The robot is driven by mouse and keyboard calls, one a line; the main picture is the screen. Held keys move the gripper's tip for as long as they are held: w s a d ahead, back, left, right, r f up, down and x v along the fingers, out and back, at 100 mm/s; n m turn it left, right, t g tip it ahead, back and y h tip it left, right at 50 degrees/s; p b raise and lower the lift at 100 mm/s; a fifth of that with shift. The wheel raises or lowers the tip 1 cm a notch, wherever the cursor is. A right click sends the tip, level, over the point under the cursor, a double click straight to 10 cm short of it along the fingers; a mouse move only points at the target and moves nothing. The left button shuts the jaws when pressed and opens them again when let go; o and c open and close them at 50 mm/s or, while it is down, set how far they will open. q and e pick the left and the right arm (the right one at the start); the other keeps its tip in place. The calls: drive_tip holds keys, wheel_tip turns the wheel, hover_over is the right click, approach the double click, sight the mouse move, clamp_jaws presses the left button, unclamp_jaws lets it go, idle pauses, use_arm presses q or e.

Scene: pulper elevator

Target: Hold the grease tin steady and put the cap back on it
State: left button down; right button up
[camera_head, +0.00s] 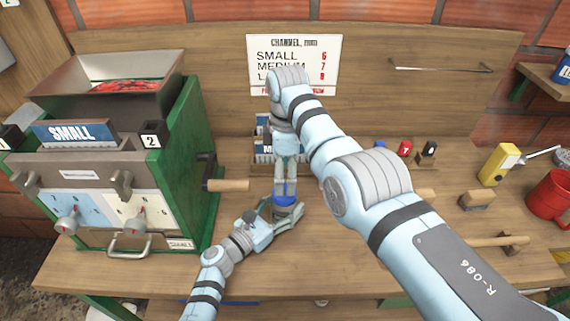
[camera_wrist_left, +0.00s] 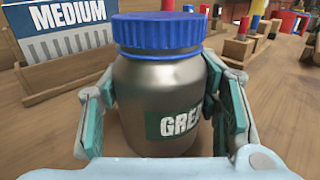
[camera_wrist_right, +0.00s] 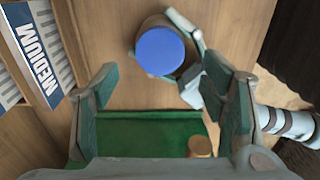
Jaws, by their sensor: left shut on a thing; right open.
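The grease tin (camera_wrist_left: 160,98) stands upright, a dark metallic jar with a "GREASE" label partly in view. Its blue cap (camera_wrist_left: 157,32) sits on top and looks level; I cannot tell how tight it is. The cap also shows in the head view (camera_head: 284,200) and from above in the right wrist view (camera_wrist_right: 160,51). My left gripper (camera_head: 284,213) is shut around the tin's body from the sides. My right gripper (camera_head: 286,184) points down just above the cap. Its fingers are open with nothing between them, and in the right wrist view (camera_wrist_right: 168,92) the cap lies beyond the fingertips.
The green pulper (camera_head: 185,165) stands at the left, its wooden crank handle (camera_head: 227,185) near the tin. A "MEDIUM" card holder (camera_wrist_right: 40,50) is close behind the tin. A mallet (camera_head: 500,241), brush (camera_head: 477,199), yellow can (camera_head: 498,164) and red mug (camera_head: 552,195) are at the right.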

sight(284, 206)
drive_tip(key=shift+s+f, duration=0.1)
drive_tip(key=shift+f, duration=2.55)
drive_tip(key=c, duration=1.2)
drive_tip(key=m, duration=0.4)
drive_tip(key=shift+m, duration=0.4)
drive_tip(key=m, duration=0.3)
drive_tip(key=shift+f, duration=0.1)
drive_tip(key=m, duration=0.7)
drive_tip(key=shift+s, duration=0.1)
drive_tip(key=o, duration=1.3)
